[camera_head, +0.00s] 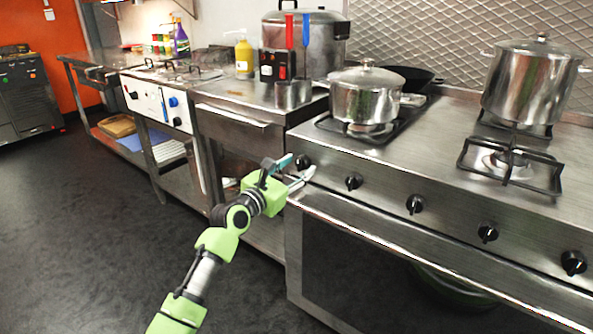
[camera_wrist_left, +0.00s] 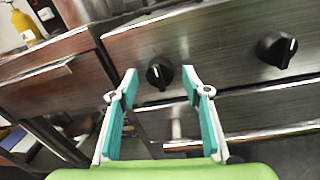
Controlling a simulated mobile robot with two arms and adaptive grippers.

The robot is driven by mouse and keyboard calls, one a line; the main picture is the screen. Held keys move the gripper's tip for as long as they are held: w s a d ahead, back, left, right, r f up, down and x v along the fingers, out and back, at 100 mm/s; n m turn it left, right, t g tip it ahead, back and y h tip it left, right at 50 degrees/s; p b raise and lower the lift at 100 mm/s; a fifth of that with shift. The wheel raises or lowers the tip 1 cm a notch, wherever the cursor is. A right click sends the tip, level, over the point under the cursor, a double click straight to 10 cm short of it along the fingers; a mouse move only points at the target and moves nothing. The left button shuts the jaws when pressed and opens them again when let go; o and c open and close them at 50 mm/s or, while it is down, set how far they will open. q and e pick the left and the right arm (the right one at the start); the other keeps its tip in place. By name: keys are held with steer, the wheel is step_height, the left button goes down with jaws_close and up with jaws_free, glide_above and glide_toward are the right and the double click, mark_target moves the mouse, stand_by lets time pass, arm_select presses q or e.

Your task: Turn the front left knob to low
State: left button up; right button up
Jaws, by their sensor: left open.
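The stove (camera_head: 400,165) has a row of several black knobs on its front panel. The leftmost knob (camera_head: 304,162) also shows in the left wrist view (camera_wrist_left: 159,73), where its white pointer mark runs roughly upright. My left gripper (camera_head: 298,168) is open in front of this knob. In the left wrist view its two teal-padded fingers (camera_wrist_left: 160,85) stand on either side of the knob, with gaps between pads and knob. I cannot tell the exact depth to the panel. A second knob (camera_head: 354,182) sits to the right, also visible in the left wrist view (camera_wrist_left: 276,49).
A lidded pot (camera_head: 365,100) stands on the stove's left front burner, and a taller pot (camera_head: 533,85) at the back right. The right front burner (camera_head: 511,165) is bare. A steel counter (camera_head: 232,95) stands left of the stove. The dark floor (camera_head: 80,230) at left is clear.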

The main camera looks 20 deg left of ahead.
arm_select(q)
steer(key=shift+w, duration=0.1)
steer(key=c, duration=1.1)
